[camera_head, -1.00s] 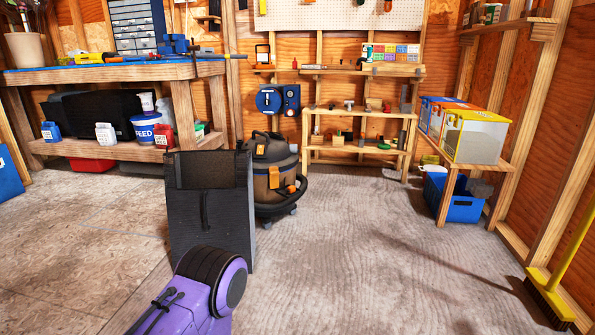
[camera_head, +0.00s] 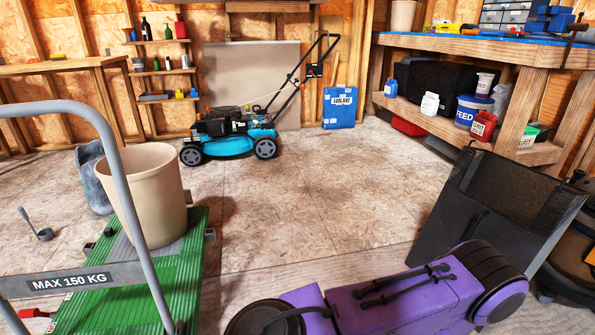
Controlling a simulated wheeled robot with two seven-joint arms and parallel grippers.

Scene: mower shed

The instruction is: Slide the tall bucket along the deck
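The tall beige bucket (camera_head: 165,195) stands upright on the far part of the green deck (camera_head: 120,308) of a platform trolley, at the left of the head view. The trolley's grey tube handle (camera_head: 55,106) arches in front and partly covers the bucket. Its crossbar plate (camera_head: 70,281) reads "MAX 150 KG". The near part of the deck looks bare. A purple link of my arm crosses the bottom middle and right, apart from the trolley. Neither gripper shows.
A blue-grey container (camera_head: 92,180) stands behind the bucket. A small dark ladle-like thing (camera_head: 38,226) lies on the floor at left. A turquoise mower (camera_head: 228,135) and blue case (camera_head: 340,108) stand at the back. A dark box-like shape (camera_head: 500,200) is at right. The middle floor is clear.

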